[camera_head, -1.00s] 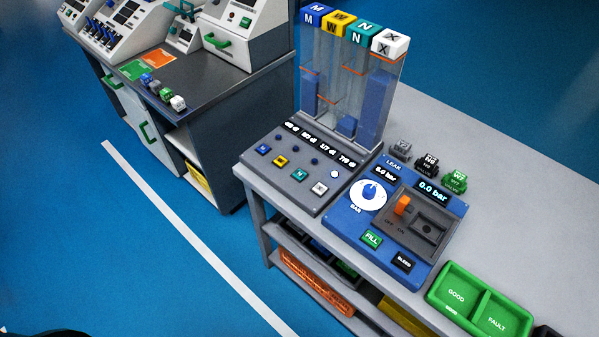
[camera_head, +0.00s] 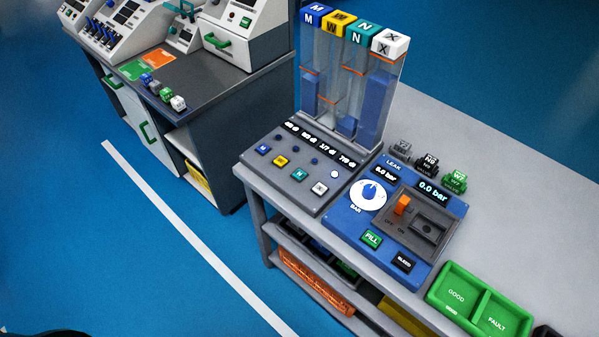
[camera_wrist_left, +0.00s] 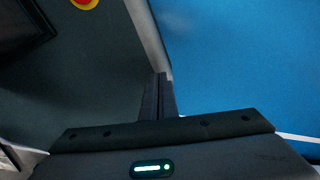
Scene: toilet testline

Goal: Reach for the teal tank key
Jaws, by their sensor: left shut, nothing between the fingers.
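The teal tank key (camera_head: 299,174), marked N, sits on the grey panel (camera_head: 318,201) at the front of the tank stand, between the yellow key (camera_head: 280,161) and the white key (camera_head: 319,188). A teal cube marked N (camera_head: 362,31) tops one of the clear tanks. My left gripper (camera_wrist_left: 160,84) shows only in the left wrist view, with its dark fingers together and nothing between them. The teal key is not in that view, and neither gripper shows in the head view.
A blue leak tester (camera_head: 343,222) with an orange lever (camera_head: 403,204) stands beside the panel. Small valve blocks (camera_head: 427,164) stand behind it. A green two-part tray (camera_head: 446,268) lies at the right front. Another bench (camera_head: 234,84) stands at left, with open blue floor (camera_head: 120,230) before it.

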